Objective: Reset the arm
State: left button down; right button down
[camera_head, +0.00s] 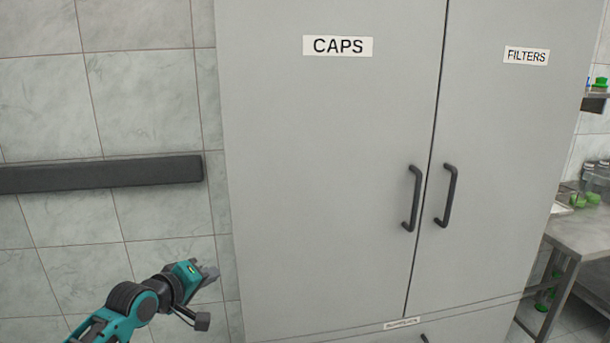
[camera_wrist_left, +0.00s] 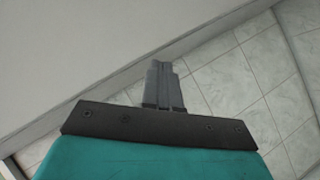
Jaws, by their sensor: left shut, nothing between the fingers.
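My left arm (camera_head: 130,303) comes in from the bottom left of the head view. Its gripper (camera_head: 212,273) is shut and empty, in front of the tiled wall, just left of the grey cabinet (camera_head: 310,180). In the left wrist view the gripper fingers (camera_wrist_left: 162,70) are together with nothing between them. The cabinet's pale side and the floor tiles lie beyond them. My right gripper is in neither view.
The cabinet has doors labelled CAPS (camera_head: 338,46) and FILTERS (camera_head: 526,56), both closed, with dark handles (camera_head: 412,198) sticking out. A dark wall rail (camera_head: 100,174) runs at left. A metal table (camera_head: 585,235) with green items stands at right.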

pick_arm(q)
jog(key=a+y, duration=0.2)
jog(key=a, duration=0.6)
jog(key=s+f+m+g, duration=0.1)
jog(key=s+f+m, duration=0.6)
jog(key=s+f, duration=0.8)
jog(key=s+f+m+g, duration=0.3)
jog(key=s+m, duration=0.5)
jog(key=s, duration=1)
jog(key=d+n+t, duration=0.2)
jog(key=d+n, duration=0.3)
jog(key=d, duration=0.6)
jog(key=shift+w+f+y, duration=0.3)
jog(key=shift+f+y, duration=0.1)
jog(key=shift+f, duration=0.05)
